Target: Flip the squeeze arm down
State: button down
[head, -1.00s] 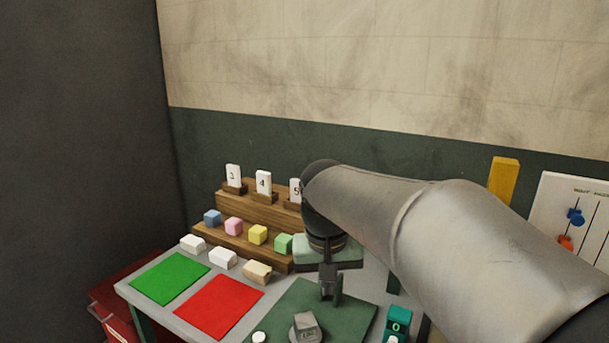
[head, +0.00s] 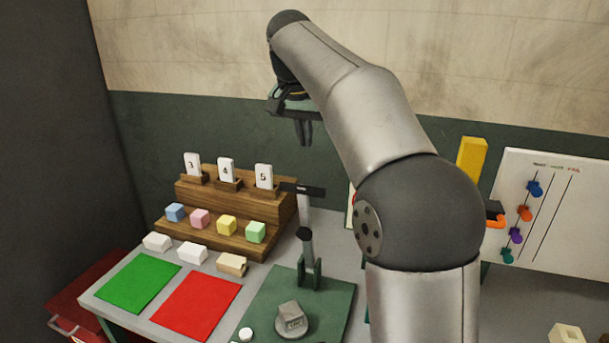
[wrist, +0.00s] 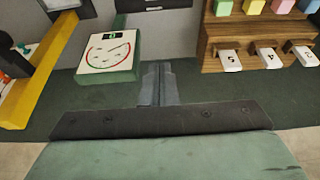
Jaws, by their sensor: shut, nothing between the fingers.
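My gripper (head: 304,143) is raised well above and behind the table, apart from the squeeze arm. Its fingers are together and empty, and they also show in the wrist view (wrist: 158,72).
A wooden stepped rack (head: 236,206) with numbered cards and coloured cubes stands behind the press. Green (head: 139,283) and red (head: 197,306) mats lie left. A dial gauge (wrist: 108,52) shows in the wrist view.

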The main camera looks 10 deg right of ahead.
jog(key=shift+f, duration=0.1)
notch_tip(320, 180, down, 9)
jog(key=shift+s+f+p, duration=0.1)
jog(key=shift+p, duration=0.4)
jog(key=shift+s+a, duration=0.15)
jog(key=shift+s, duration=0.05)
jog(key=shift+f, duration=0.15)
